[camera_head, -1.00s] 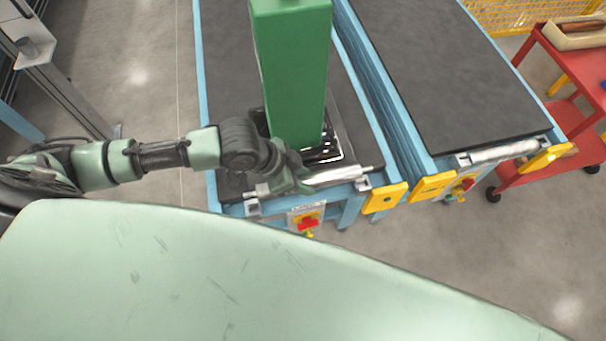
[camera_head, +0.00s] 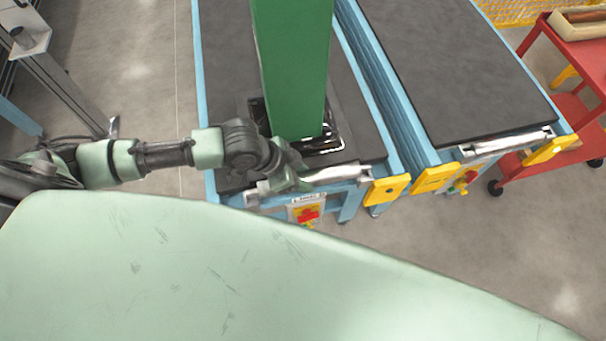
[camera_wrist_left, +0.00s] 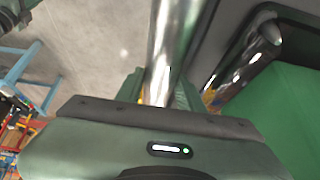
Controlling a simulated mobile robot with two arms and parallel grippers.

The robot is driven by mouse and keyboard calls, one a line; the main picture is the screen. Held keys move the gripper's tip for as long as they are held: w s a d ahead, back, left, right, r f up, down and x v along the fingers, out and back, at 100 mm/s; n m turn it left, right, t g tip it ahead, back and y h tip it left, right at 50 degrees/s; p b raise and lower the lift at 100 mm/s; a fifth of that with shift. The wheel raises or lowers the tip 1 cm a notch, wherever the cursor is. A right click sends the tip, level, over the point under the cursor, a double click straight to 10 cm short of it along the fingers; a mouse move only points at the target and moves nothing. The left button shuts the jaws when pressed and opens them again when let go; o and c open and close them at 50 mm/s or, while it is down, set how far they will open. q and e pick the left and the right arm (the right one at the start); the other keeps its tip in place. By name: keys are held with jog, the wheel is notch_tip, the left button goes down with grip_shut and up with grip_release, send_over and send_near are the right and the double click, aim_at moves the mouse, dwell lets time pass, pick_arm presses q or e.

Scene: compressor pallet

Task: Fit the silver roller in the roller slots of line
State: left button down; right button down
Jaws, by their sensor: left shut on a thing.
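The silver roller (camera_head: 337,173) lies across the front end of the left conveyor line (camera_head: 222,110). Its right end is at the bracket (camera_head: 366,173) at the line's right front corner. Its left part is mostly hidden by my left gripper (camera_head: 290,186), which is shut on it. The left bracket (camera_head: 251,197) shows just left of the gripper. I cannot tell whether both ends sit fully in the slots. In the left wrist view the shiny roller (camera_wrist_left: 172,40) runs up from between the fingers (camera_wrist_left: 160,88).
A tall green column (camera_head: 292,70) on a dark base stands on the left line, close behind the gripper. A second line (camera_head: 450,75) with its own roller (camera_head: 510,142) is to the right. A red cart (camera_head: 575,100) stands beyond it. A red button box (camera_head: 307,213) is below the gripper.

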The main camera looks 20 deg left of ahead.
pick_arm(q)
jog(key=shift+r+p, duration=0.15)
jog(key=shift+p, duration=0.25)
dwell(0.8)
jog(key=shift+p, duration=0.45)
jog(key=shift+p, duration=0.35)
jog(key=shift+f+b, duration=1.1)
jog(key=shift+f, duration=0.85)
jog(key=shift+r, duration=0.1)
dwell(0.4)
jog(key=shift+r+p, duration=1.55)
jog(key=shift+p, duration=0.45)
jog(key=shift+p, duration=0.85)
dwell(0.7)
